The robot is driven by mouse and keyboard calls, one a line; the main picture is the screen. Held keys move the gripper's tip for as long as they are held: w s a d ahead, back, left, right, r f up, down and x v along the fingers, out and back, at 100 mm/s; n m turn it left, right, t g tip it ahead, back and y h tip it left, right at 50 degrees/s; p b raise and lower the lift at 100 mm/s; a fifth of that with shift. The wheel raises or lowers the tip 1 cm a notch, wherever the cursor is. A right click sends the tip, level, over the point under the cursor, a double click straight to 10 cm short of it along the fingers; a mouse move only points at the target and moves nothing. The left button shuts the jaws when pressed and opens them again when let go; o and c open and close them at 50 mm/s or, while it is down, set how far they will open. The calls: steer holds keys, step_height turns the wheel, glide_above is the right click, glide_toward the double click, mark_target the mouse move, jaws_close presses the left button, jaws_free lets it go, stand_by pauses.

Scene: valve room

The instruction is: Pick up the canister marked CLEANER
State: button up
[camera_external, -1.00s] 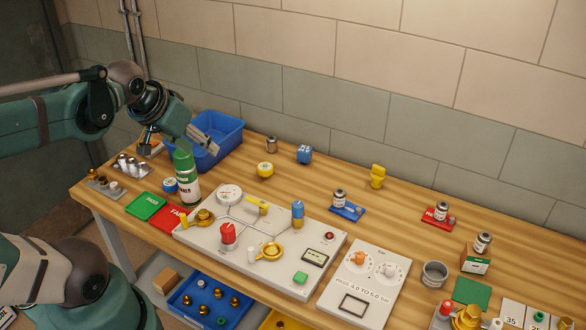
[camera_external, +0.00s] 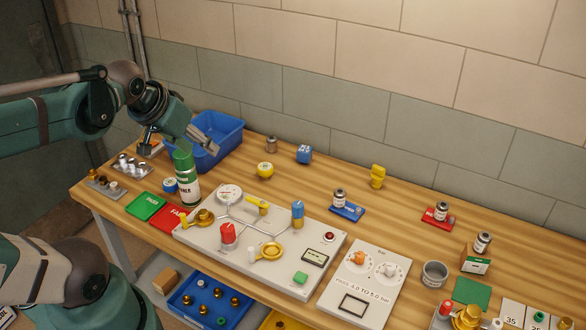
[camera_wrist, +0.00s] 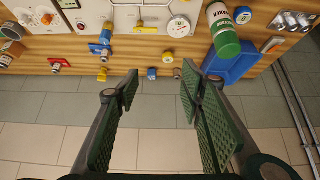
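The canister (camera_external: 189,188) stands upright near the left end of the bench, green with a white label; only the end of its word, "NER", can be read. In the wrist view the canister (camera_wrist: 221,30) shows at the top right, above the right finger and outside the gap between the fingers. My gripper (camera_external: 180,146) is above and around the canister's top as seen from outside, with no clear contact. In the wrist view my gripper (camera_wrist: 160,92) is open and empty, its two green padded fingers wide apart.
A blue bin (camera_external: 222,133) stands just behind the canister. A blue-and-white round item (camera_external: 170,185) is close on its left. Green (camera_external: 146,206) and red (camera_external: 171,218) cards and the valve panel (camera_external: 262,238) lie in front.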

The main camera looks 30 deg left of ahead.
mark_target(181, 153)
steer(key=shift+o, duration=0.7)
steer(key=o, duration=0.5)
steer(key=shift+w+a, duration=0.1)
steer(key=w+a+f+n+g+p, duration=0.1)
steer(key=w+a+f+n+g, duration=0.1)
steer(key=w+a+f+n, duration=0.1)
steer(key=w+a+f+n+g+p, duration=0.1)
steer(key=w+a+f+n+g, duration=0.1)
steer(key=w+a+f+n, duration=0.2)
steer(key=w+a+f+n+g+p, duration=0.1)
steer(key=w+a+f+n+g, duration=0.1)
steer(key=a+f+n, duration=0.5)
steer(key=shift+w+a+f+n+g+p, duration=0.15)
steer(key=shift+w+a+n, duration=0.1)
steer(key=shift+a, duration=0.35)
steer(key=shift+w+a+n+g+p, duration=0.1)
steer(key=shift+w+a+n, duration=0.15)
steer(key=shift+a, duration=0.35)
steer(key=shift+w+a+f+n+g+p, duration=0.15)
steer(key=shift+a+n, duration=0.15)
steer(key=shift+a, duration=0.3)
steer(key=shift+a+f+n, duration=0.3)
steer(key=shift+a+f, duration=0.1)
steer(key=shift+f, duration=0.1)
steer(key=shift+f, duration=0.1)
